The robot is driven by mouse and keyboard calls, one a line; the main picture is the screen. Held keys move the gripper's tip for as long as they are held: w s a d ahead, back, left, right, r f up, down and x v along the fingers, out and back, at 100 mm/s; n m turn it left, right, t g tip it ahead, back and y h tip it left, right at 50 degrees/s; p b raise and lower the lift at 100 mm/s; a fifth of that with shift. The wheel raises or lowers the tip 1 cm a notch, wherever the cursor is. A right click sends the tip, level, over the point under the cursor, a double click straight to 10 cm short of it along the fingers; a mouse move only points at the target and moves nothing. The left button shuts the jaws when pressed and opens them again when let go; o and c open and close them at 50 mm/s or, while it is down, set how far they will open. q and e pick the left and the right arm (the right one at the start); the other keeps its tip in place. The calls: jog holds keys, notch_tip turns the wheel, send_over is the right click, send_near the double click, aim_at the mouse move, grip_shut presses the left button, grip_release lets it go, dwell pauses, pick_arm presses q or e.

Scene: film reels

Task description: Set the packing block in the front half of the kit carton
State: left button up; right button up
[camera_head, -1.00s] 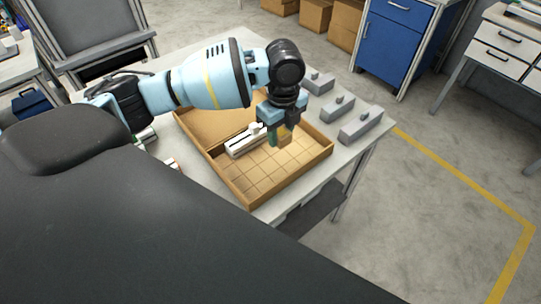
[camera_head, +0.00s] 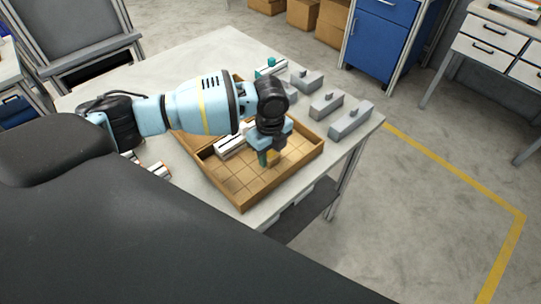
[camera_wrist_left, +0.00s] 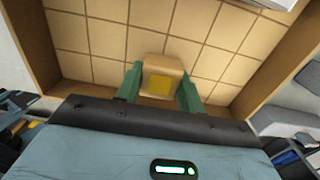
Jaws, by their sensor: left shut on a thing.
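The kit carton (camera_head: 284,180) is a shallow tan box with a grid-marked floor, standing on the table. My left gripper (camera_head: 270,158) is inside its outline, low over the gridded part near the right wall. It is shut on the packing block, a small tan block with a yellow patch, seen between the green fingers in the left wrist view (camera_wrist_left: 158,82). In the head view the fingers mostly hide the block. I cannot tell whether the block touches the carton floor. My right gripper is not in view.
A white part (camera_head: 229,146) lies in the carton, left of the gripper. Grey holders (camera_head: 349,122) stand on the table right of the carton, and a teal-topped white item (camera_head: 270,68) behind. Small white items (camera_head: 157,170) lie to the left. Gridded floor near the front corner is bare.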

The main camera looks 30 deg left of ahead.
aim_at(270, 154)
pick_arm(q)
jog(key=shift+f, duration=0.6)
jog(key=shift+f, duration=0.2)
jog(key=o, duration=1.3)
jog(key=shift+r, duration=0.1)
notch_tip(270, 154, up, 12)
jog(key=shift+r+p, duration=0.1)
jog(key=shift+p, duration=0.4)
